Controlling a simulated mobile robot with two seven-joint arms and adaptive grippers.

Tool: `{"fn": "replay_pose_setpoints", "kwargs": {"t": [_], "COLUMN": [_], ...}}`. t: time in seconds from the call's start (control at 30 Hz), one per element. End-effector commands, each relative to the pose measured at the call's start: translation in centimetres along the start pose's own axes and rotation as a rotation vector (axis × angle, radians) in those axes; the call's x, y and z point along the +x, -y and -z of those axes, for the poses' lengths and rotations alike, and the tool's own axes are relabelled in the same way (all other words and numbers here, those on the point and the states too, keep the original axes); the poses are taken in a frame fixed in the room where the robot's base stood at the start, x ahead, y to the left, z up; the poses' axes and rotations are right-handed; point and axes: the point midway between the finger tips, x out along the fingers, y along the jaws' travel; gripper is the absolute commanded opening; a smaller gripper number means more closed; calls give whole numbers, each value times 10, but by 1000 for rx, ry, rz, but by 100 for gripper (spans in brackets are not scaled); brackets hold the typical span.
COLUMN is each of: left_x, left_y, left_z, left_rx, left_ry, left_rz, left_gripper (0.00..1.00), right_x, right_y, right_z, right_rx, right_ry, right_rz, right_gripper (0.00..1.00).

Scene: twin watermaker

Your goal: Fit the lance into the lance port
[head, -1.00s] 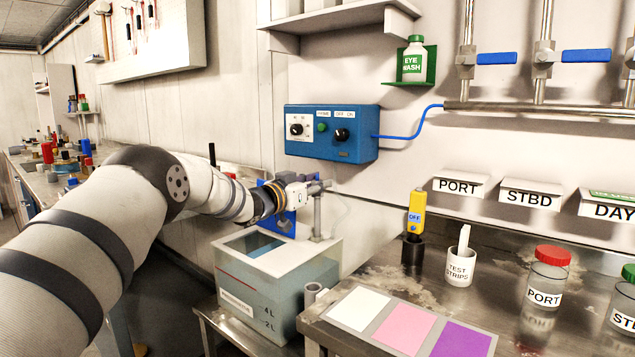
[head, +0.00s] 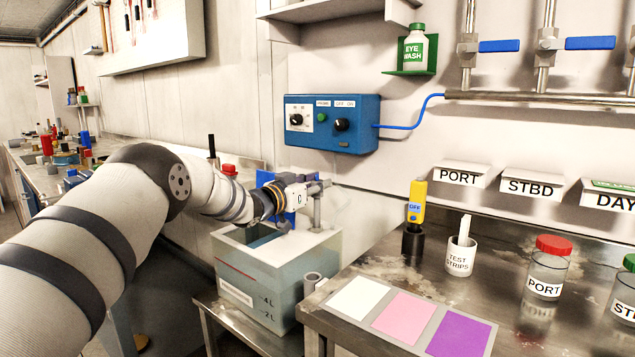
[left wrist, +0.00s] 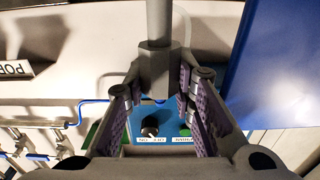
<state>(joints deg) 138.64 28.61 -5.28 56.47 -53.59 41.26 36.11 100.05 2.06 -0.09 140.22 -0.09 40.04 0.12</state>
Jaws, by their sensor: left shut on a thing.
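My left gripper (head: 314,188) is above the right back part of a tank with a pale lid (head: 300,245). It is shut on the lance (head: 317,212), a thin grey rod hanging roughly upright below the fingers. In the left wrist view the grey rod (left wrist: 158,25) and its thicker collar (left wrist: 157,70) sit between the two fingers. The lance's lower end meets the lid in the head view; I cannot tell whether it is inside an opening or just above it. The lance port cannot be made out clearly. My right gripper is not in view.
A blue control box (head: 332,124) is on the wall behind the gripper. A blue panel (head: 270,181) stands close behind my left wrist. A short grey tube (head: 312,282) is beside the tank. The steel bench at right holds a yellow meter (head: 416,202), a test strips cup (head: 460,256) and jars.

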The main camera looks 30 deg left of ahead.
Motion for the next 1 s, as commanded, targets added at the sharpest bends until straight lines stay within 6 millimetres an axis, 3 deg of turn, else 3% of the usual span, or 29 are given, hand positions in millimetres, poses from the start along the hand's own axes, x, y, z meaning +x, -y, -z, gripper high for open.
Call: {"fn": "replay_pose_setpoints", "kwargs": {"t": [1.0], "left_x": [-1], "left_y": [3], "left_z": [-30], "left_rx": [-2], "left_ry": [8], "left_rz": [7], "left_gripper": [3], "right_x": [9], "right_y": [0], "right_z": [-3], "right_rx": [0], "right_ry": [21], "right_rz": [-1], "right_gripper": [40]}}
